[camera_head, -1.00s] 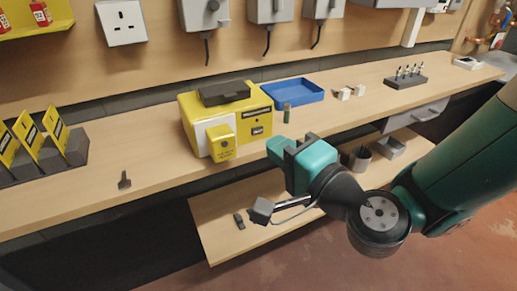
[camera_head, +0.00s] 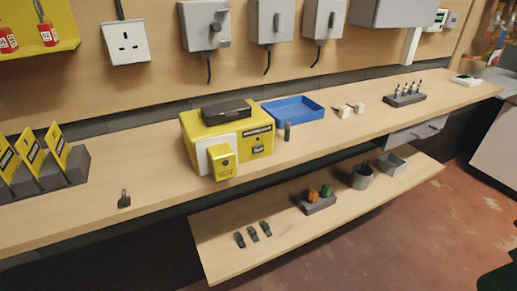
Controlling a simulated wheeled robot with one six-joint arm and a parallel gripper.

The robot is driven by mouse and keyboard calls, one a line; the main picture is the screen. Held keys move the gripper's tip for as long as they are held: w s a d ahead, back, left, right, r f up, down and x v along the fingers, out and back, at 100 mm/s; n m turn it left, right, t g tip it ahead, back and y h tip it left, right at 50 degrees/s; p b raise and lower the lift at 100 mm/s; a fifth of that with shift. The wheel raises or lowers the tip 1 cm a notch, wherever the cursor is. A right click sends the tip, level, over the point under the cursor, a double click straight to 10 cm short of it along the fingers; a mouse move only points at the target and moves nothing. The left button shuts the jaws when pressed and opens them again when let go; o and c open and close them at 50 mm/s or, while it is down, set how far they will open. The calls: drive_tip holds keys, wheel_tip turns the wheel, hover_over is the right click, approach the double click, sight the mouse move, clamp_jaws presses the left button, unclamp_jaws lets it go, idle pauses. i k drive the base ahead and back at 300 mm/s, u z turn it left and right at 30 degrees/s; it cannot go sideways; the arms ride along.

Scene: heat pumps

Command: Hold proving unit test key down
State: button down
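A large yellow box (camera_head: 198,127) with black labels and a pale front panel stands on the bench left of centre. A small yellow unit (camera_head: 222,161) with dark print stands upright against its front; it looks like the proving unit. Its test key is too small to make out. My gripper is out of view. Only a dark green piece, probably my arm, shows at the bottom right corner.
A black case (camera_head: 226,112) lies on the large box. A blue tray (camera_head: 293,109) and a small green cylinder (camera_head: 287,131) are to its right. A dark clip-like item (camera_head: 124,199) lies left on the bench (camera_head: 350,128). A lower shelf (camera_head: 235,262) holds several small items.

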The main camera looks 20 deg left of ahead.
sight(260, 148)
drive_tip(key=z, duration=1.95)
drive_tip(key=k, duration=1.55)
drive_tip(key=u, duration=1.8)
